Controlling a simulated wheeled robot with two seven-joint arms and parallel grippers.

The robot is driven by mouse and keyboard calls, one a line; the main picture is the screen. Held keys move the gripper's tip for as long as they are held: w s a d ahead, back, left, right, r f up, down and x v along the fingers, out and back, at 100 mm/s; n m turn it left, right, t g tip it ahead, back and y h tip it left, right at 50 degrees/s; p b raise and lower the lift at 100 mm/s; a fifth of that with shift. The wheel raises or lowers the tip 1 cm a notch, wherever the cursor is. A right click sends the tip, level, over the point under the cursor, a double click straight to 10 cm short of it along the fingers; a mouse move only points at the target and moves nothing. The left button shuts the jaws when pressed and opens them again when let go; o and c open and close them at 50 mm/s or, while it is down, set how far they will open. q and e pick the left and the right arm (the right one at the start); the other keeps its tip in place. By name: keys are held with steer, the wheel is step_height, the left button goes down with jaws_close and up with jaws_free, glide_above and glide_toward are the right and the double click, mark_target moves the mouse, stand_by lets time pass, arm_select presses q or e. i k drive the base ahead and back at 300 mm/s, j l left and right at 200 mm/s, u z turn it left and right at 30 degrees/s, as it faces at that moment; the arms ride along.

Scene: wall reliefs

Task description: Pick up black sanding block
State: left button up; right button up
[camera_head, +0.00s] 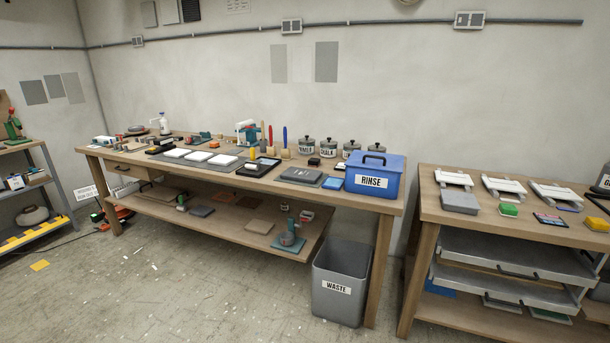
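A small black block (314,161) lies on the long wooden workbench (350,203), in front of the labelled pots and left of the blue RINSE box. It may be the black sanding block; it is too small here to be sure. Neither of my grippers shows in the head view.
The blue RINSE box (390,175) stands at the bench's right end. A grey WASTE bin (340,290) stands below it. A second bench (430,212) with white frames is at right. Pale tiles (198,156) lie mid-bench. The front floor is mostly clear.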

mark_target(313, 162)
steer(key=i+l+u, duration=0.2)
steer(key=i, duration=0.4)
steer(key=i+u, duration=0.2)
steer(key=i, duration=0.4)
